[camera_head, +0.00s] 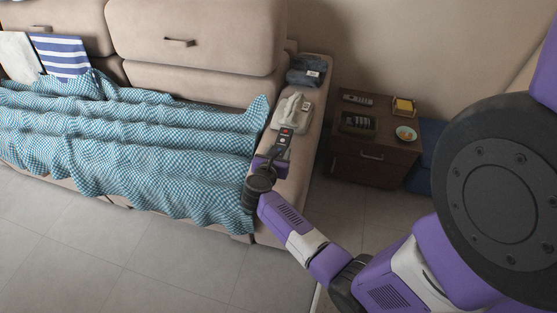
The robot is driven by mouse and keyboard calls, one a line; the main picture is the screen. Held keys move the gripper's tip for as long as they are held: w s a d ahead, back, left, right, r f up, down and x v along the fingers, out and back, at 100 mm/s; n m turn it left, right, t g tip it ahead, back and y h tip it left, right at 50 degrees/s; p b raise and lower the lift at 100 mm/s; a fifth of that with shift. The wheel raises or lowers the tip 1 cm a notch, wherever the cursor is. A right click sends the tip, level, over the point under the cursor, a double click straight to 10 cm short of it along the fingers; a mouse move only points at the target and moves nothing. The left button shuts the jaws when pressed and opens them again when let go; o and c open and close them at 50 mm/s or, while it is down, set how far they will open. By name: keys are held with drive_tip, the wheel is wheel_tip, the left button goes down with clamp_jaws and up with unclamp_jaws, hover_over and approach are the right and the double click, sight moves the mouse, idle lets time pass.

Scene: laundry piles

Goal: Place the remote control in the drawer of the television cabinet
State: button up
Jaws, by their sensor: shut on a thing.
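My gripper (277,156) is over the sofa's right armrest, shut on a slim dark remote control (286,137) with a red button. The remote points away from me, and its lower end is hidden by the gripper. Whether it touches the armrest is unclear. Another dark remote-like object (357,98) lies on a small dark wooden cabinet (339,136) right of the sofa. The cabinet's front has a drawer (371,157) with a metal handle, and it looks closed. No television is in view, so I cannot tell whether this is the television cabinet.
Folded grey cloth (296,112) and dark blue cloth (306,71) lie on the armrest. A blue checked blanket (130,140) covers the sofa seat. The cabinet top holds a dark basket (358,123), a yellow item (403,107) and a small bowl (406,134). Tiled floor (100,265) in front is clear.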

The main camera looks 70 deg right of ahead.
drive_tip(key=shift+f+b, duration=0.4)
drive_tip(key=shift+f, duration=1.35)
drive_tip(key=shift+f, duration=0.2)
drive_tip(key=o, duration=1.5)
drive_tip(key=shift+r, duration=0.15)
